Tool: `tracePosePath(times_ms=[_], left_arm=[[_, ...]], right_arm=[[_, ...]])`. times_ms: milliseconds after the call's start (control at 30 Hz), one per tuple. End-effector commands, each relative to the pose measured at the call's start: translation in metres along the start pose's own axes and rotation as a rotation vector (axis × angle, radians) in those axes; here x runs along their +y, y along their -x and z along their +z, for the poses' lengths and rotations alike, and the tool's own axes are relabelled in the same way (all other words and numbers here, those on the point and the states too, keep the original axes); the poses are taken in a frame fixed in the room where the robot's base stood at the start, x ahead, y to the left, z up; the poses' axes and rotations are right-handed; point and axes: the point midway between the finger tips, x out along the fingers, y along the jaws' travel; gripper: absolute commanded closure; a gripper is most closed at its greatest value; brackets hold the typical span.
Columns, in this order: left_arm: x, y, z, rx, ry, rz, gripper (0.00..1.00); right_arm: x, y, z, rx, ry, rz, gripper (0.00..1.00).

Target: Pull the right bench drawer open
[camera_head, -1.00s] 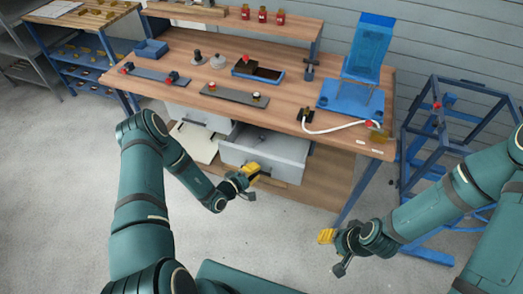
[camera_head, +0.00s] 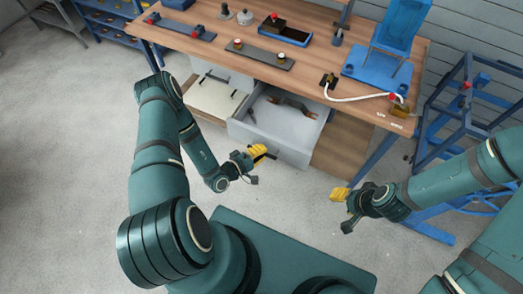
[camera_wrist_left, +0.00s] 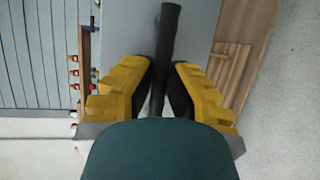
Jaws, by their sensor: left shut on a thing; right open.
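The right bench drawer (camera_head: 270,140) is grey and stands well out from under the bench, with its inside showing from above. A dark brown object (camera_head: 290,105) lies inside it. My left gripper (camera_head: 258,155) is at the drawer's front, its yellow fingers shut on the dark bar handle (camera_wrist_left: 170,22). In the left wrist view the handle runs between the two fingers of my left gripper (camera_wrist_left: 163,75), with the grey drawer front behind. My right gripper (camera_head: 343,195) is open and empty, above the floor to the right, apart from the bench.
The wooden bench top (camera_head: 225,52) carries a blue tray (camera_head: 285,33), a grey strip (camera_head: 258,55) and a blue stand (camera_head: 395,35). A pale panel (camera_head: 212,100) shows left of the drawer. A blue frame (camera_head: 465,100) stands at right. Floor in front is clear.

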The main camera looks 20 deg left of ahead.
Motion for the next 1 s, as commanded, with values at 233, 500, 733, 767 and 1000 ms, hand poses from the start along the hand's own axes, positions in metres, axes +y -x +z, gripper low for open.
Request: tracePosePath(times_ms=[233, 500, 733, 767, 1000], left_arm=[[-0.001, 0.000, 0.001, -0.002, 0.002, -0.002, 0.54], [-0.001, 0.003, 0.000, 0.000, 0.001, -0.002, 0.54], [-0.001, 0.036, 0.000, 0.003, 0.002, -0.004, 0.54], [-0.001, 0.042, 0.000, 0.002, 0.002, -0.004, 0.54], [-0.001, 0.090, 0.000, 0.001, 0.002, -0.004, 0.54]], right_arm=[[0.000, 0.000, 0.000, 0.000, 0.000, 0.000, 0.53], [0.000, 0.000, 0.000, 0.000, 0.001, 0.000, 0.53], [0.000, 0.000, 0.000, 0.000, 0.000, 0.000, 0.53], [0.000, 0.000, 0.000, 0.000, 0.000, 0.000, 0.53], [0.000, 0.000, 0.000, 0.000, 0.000, 0.000, 0.53]])
